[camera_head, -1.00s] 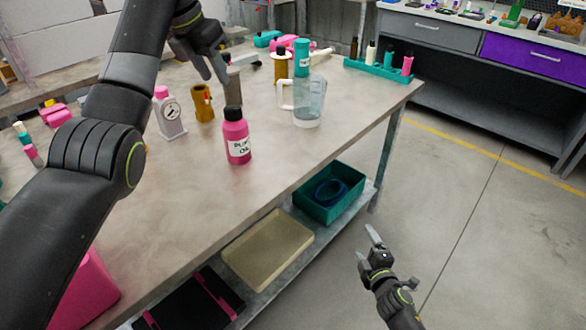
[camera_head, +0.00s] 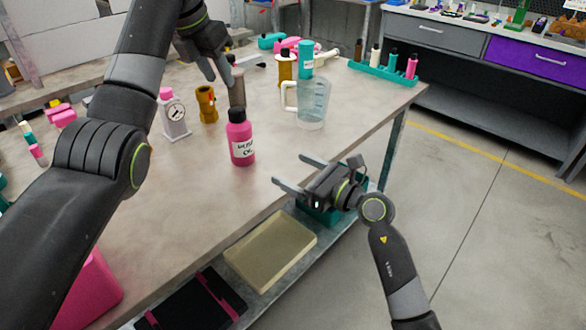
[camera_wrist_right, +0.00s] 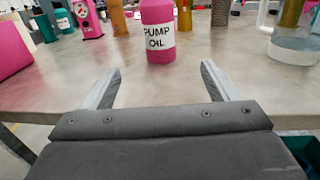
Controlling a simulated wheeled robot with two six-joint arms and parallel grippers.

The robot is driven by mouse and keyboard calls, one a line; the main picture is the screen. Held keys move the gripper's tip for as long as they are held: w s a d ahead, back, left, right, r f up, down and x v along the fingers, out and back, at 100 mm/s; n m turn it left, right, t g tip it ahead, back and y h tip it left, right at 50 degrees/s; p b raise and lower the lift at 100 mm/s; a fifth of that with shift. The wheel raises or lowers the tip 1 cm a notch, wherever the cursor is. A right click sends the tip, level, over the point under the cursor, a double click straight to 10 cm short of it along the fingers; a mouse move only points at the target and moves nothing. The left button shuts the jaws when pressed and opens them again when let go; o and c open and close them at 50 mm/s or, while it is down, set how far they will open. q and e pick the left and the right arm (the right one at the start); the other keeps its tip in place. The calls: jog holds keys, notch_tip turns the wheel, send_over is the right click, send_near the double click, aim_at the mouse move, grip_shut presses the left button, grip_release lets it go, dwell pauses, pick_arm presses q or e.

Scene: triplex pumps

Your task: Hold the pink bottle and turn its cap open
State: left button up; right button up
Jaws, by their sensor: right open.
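The pink bottle (camera_head: 241,145) stands upright on the bench near its front edge, with a dark cap (camera_head: 237,115) on top. In the right wrist view the bottle (camera_wrist_right: 158,38) shows its "PUMP OIL" label, and its top is cut off by the frame. My right gripper (camera_head: 289,170) is open and empty at the bench's front edge, to the right of the bottle. Its fingers point toward the bottle, which stands ahead between their lines and apart from them. My left gripper (camera_head: 218,72) points down above and behind the bottle; its jaw gap is unclear.
A dial gauge (camera_head: 174,116) and a brass fitting (camera_head: 206,104) stand left of the bottle. A clear jug (camera_head: 313,103) stands to its right. A teal rack (camera_head: 383,73) is at the far right corner. A tan tray (camera_head: 270,250) lies on the lower shelf.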

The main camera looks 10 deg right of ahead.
aim_at(240, 144)
jog(key=x, duration=1.7)
jog(key=shift+a+f, duration=0.25)
jog(key=shift+a, duration=0.05)
jog(key=c, duration=1.3)
